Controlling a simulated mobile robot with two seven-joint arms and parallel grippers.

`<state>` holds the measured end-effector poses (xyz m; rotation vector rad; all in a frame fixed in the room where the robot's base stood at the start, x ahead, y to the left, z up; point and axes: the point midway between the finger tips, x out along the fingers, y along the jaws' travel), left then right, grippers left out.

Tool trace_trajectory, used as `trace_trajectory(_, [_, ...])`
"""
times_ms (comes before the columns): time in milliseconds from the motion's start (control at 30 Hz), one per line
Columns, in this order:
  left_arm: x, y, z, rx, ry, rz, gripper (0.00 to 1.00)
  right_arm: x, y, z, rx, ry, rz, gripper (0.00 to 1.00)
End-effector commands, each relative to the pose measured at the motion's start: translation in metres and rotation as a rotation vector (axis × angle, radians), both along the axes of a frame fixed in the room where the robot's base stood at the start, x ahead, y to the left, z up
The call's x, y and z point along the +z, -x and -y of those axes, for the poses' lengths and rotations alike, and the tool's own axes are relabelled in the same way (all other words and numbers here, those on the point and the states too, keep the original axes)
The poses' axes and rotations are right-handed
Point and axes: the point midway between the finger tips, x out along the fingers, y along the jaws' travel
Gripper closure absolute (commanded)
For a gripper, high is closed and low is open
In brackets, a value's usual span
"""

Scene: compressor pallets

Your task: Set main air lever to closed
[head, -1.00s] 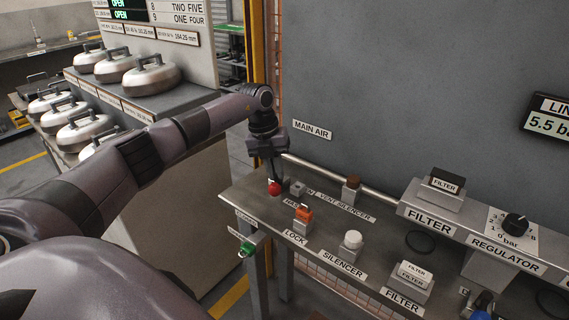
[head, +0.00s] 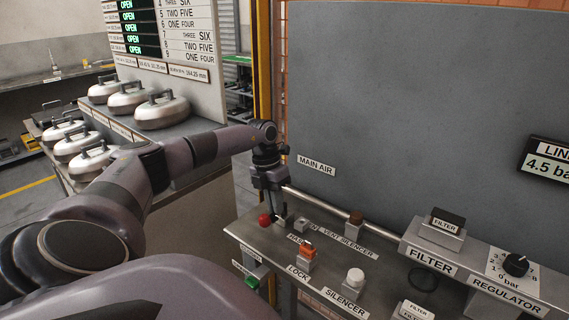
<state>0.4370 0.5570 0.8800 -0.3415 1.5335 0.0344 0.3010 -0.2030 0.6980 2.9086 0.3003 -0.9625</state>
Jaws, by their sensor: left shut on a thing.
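The main air lever shows as a red knob (head: 264,220) at the far left end of the grey bench, below the MAIN AIR label (head: 316,165). My left gripper (head: 277,213) points down just right of the red knob and is shut on the lever. Its fingers and the pipe end hide most of the lever's arm, so its exact angle is hard to tell. The line display (head: 548,163) at the right edge reads 4.5 bar, partly cut off. My right gripper is out of view.
On the bench (head: 325,262) stand an orange lock piece (head: 307,250), a white-capped silencer (head: 355,277), a brown-topped vent silencer (head: 354,222) and filter parts. A regulator knob (head: 515,264) is at right. A green tag piece (head: 254,281) hangs at the front edge.

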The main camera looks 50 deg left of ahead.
Motion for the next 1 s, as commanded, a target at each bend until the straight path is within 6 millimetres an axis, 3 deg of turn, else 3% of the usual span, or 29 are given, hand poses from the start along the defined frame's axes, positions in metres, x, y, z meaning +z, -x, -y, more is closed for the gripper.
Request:
trace_trajectory(367, [0.000,0.001,-0.001,-0.008,-0.002,-0.001,1.00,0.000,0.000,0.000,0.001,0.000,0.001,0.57])
trace_trajectory(400, [0.000,0.001,-0.001,-0.008,-0.002,-0.001,0.76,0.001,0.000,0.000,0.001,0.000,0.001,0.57])
trace_trajectory(433, [0.000,0.001,-0.001,-0.007,-0.002,-0.001,0.66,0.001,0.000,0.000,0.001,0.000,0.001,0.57])
trace_trajectory(467, [0.000,0.001,-0.001,-0.007,-0.002,-0.001,0.63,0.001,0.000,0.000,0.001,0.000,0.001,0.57])
trace_trajectory(767, [0.002,0.001,-0.001,-0.005,-0.001,0.001,0.63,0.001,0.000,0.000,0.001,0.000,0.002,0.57])
trace_trajectory(1000, [0.034,0.002,-0.007,-0.005,-0.001,0.004,0.63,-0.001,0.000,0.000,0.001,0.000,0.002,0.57])
